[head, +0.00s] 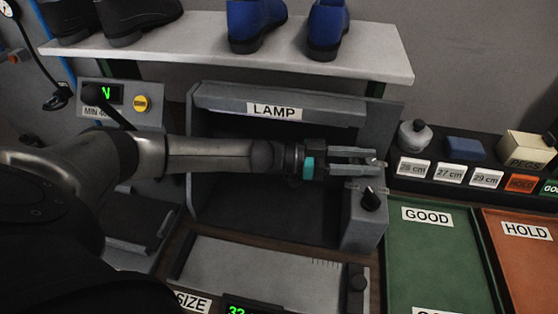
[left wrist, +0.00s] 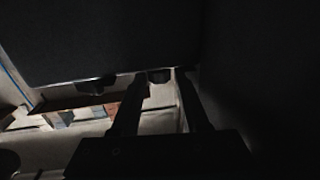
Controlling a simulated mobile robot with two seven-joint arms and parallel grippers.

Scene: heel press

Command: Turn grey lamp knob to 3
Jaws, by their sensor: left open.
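The lamp box (head: 274,111) is a grey open-fronted housing labelled LAMP. A grey control block (head: 362,226) stands at its right front, with a dark knob (head: 370,199) on its upper face. Any numbers around the knob are too small to read. My left gripper (head: 373,161) is open, its fingers pointing right across the lamp box, just above and behind the dark knob in the head view. A small pale part shows by the fingertips; I cannot tell whether it is a grey knob. In the dark left wrist view, the open fingers (left wrist: 160,80) have a small dark shape near their tips.
A shelf (head: 190,45) with black and blue shoes runs above the lamp box. A sizing plate (head: 265,275) lies in front. A green GOOD tray (head: 440,265) and orange HOLD tray (head: 520,265) are at right. A gauge panel (head: 125,100) with a yellow button stands at left.

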